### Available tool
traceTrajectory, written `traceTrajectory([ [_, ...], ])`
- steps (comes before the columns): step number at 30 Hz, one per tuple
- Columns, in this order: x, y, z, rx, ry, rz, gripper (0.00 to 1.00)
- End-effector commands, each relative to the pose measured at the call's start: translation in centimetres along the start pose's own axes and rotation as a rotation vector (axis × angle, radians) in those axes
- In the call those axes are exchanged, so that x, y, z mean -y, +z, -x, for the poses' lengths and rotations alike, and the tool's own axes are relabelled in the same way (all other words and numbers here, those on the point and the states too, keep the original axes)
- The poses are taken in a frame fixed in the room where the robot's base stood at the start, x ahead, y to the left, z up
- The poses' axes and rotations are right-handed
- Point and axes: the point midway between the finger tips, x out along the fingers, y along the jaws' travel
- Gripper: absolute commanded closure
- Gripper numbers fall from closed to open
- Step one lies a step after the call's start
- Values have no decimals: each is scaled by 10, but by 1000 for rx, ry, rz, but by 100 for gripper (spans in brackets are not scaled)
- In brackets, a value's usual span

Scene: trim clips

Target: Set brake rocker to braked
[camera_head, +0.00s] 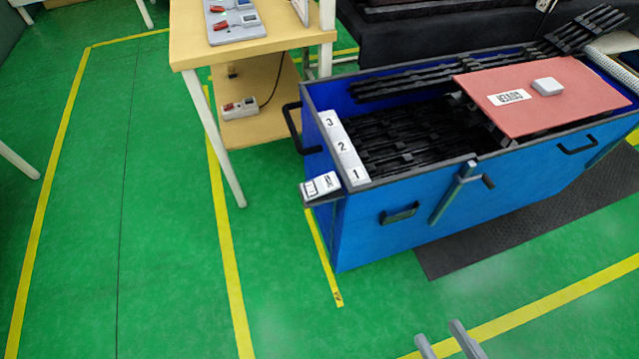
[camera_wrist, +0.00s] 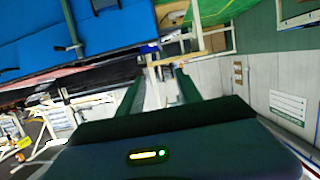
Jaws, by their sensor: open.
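A small white unit with dark markings (camera_head: 322,186) sits on a dark bracket at the near left corner of the blue cart (camera_head: 400,222). It looks like the brake rocker, but its position is too small to read. My gripper (camera_head: 442,338) is open and empty at the bottom edge of the head view, in front of the cart and apart from it. In the wrist view my gripper (camera_wrist: 157,82) shows two spread fingers with nothing between them. The cart's blue side (camera_wrist: 110,25) is at the upper left there; I cannot make out the rocker.
The cart holds black trim parts (camera_head: 410,140) and a red cover sheet (camera_head: 540,95). Its near side has a latch lever (camera_head: 460,185) and a handle (camera_head: 400,213). A wooden workbench (camera_head: 250,45) stands behind left. A dark mat (camera_head: 520,232) lies under the cart. Green floor at left is clear.

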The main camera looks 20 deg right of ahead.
Motion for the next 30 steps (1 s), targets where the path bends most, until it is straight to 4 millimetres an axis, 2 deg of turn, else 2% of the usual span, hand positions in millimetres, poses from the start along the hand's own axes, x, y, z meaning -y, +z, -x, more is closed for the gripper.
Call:
traceTrajectory([
  [1,0,0,0,0,0,0,64],
  [6,0,-7,-9,-33,4,-4,98],
  [7,0,-10,-13,-46,5,-6,100],
  [14,12,-34,-62,-172,-2,-8,100],
  [30,52,-65,-207,-238,-21,108,100],
])
